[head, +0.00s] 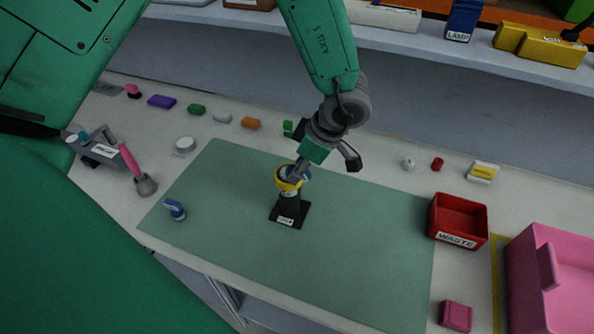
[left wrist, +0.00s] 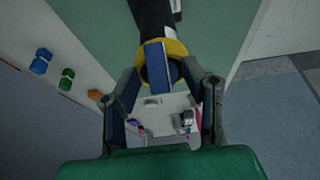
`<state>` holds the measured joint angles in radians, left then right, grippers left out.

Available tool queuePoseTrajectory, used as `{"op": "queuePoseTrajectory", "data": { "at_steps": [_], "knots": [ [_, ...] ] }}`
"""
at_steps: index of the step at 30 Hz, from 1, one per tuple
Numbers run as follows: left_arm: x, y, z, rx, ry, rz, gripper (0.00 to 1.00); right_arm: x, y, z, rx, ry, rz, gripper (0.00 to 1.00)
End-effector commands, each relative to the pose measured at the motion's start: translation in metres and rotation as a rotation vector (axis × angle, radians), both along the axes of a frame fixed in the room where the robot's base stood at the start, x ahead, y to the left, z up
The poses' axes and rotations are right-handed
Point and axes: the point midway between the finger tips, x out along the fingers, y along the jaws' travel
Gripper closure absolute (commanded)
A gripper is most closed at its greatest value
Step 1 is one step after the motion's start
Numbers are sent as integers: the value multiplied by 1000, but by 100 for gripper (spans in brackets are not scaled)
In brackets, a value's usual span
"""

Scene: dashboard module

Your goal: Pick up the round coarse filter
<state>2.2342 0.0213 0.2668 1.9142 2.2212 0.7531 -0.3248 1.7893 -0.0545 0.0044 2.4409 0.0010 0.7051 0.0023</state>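A round yellow ring with a blue upright grip (head: 283,181) sits on a black stand (head: 290,205) on the green mat. I cannot tell for sure whether this is the coarse filter. My left gripper (head: 298,172) is right at the ring and hides part of it. In the left wrist view the yellow ring (left wrist: 178,49) and blue grip (left wrist: 157,62) lie between the fingers of the left gripper (left wrist: 163,80). The fingers stand apart, with gaps visible beside the blue grip. My right gripper is not in view.
A blue knob-like part (head: 175,209) lies on the mat (head: 350,250) at left. A red waste bin (head: 458,218) and a pink crate (head: 555,270) stand at right. A white round piece (head: 184,144) and several small coloured parts lie behind the mat.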

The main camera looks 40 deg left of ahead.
Motion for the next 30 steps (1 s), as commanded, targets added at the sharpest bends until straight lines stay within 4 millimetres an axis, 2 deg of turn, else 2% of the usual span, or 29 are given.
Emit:
{"op": "queuePoseTrajectory", "data": {
  "at_steps": [4, 7, 8, 17, 20, 23, 30],
  "knots": [
    [0, 1, 0, -1, -1, 1, 62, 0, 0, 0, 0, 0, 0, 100],
    [-1, 0, 1, 0, 0, 1, 97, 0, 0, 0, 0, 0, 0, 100],
    [0, 0, 1, 0, 0, 1, 100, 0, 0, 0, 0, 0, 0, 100],
    [0, -1, 1, 1, 0, 0, 100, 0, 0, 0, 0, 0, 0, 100],
    [0, -1, 7, -1, -1, 2, 100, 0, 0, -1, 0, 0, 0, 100],
    [1, -1, 22, -1, -3, 3, 100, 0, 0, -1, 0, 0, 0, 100],
    [1, 0, 71, -1, -3, 3, 100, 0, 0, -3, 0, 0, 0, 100]
  ]
}}
